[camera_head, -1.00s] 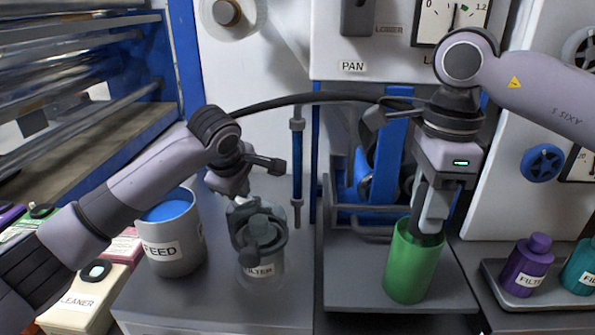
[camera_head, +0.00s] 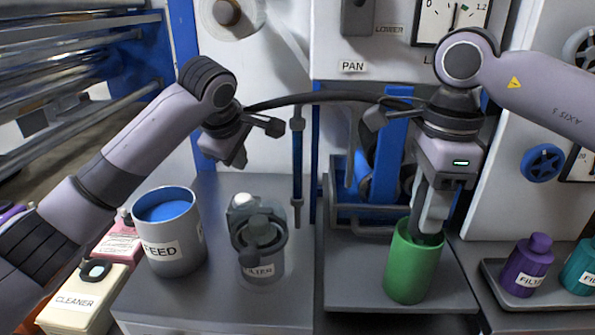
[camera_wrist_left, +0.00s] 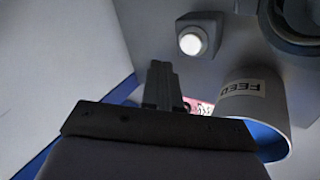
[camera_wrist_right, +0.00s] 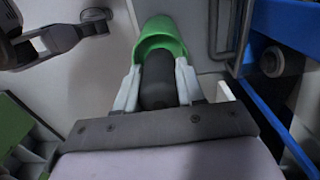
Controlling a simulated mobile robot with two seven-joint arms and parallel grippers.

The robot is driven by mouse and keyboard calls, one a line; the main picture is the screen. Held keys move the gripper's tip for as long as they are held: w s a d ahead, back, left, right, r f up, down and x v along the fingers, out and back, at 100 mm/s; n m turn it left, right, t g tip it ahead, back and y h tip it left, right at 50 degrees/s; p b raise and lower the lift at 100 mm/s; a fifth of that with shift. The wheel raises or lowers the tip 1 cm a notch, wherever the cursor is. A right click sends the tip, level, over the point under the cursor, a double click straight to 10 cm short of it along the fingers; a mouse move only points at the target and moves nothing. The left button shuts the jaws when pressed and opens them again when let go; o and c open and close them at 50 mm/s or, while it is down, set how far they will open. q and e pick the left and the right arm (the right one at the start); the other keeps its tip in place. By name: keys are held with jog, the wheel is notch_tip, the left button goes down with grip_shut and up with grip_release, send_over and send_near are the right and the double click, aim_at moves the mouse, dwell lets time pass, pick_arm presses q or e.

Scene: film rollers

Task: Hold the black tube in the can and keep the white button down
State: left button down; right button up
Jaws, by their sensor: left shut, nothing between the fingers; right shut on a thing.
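The black tube (camera_wrist_right: 158,80) is clasped between the fingers of my right gripper (camera_wrist_right: 158,90), and its end is inside the mouth of the green can (camera_wrist_right: 163,32). In the head view my right gripper (camera_head: 430,215) points down at the upright green can (camera_head: 408,270). The white button (camera_head: 243,200) sits on a grey block behind the filter housing and also shows in the left wrist view (camera_wrist_left: 192,42). I cannot tell whether it is pressed. My left gripper (camera_head: 238,160) is shut and empty, above and apart from the button; its fingers show in the left wrist view (camera_wrist_left: 160,85).
The FEED pot (camera_head: 172,235) with blue contents stands left of the filter housing (camera_head: 262,250). Purple (camera_head: 527,265) and teal bottles stand on a tray at right.

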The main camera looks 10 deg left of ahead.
pick_arm(q)
jog(key=shift+r, duration=0.2)
jog(key=v, duration=1.2)
jog(key=shift+w, duration=0.1)
pick_arm(e)
jog(key=o, duration=1.1)
pick_arm(q)
jog(key=shift+f, duration=0.1)
pick_arm(e)
jog(key=shift+o, duration=0.2)
jog(key=shift+r, duration=0.1)
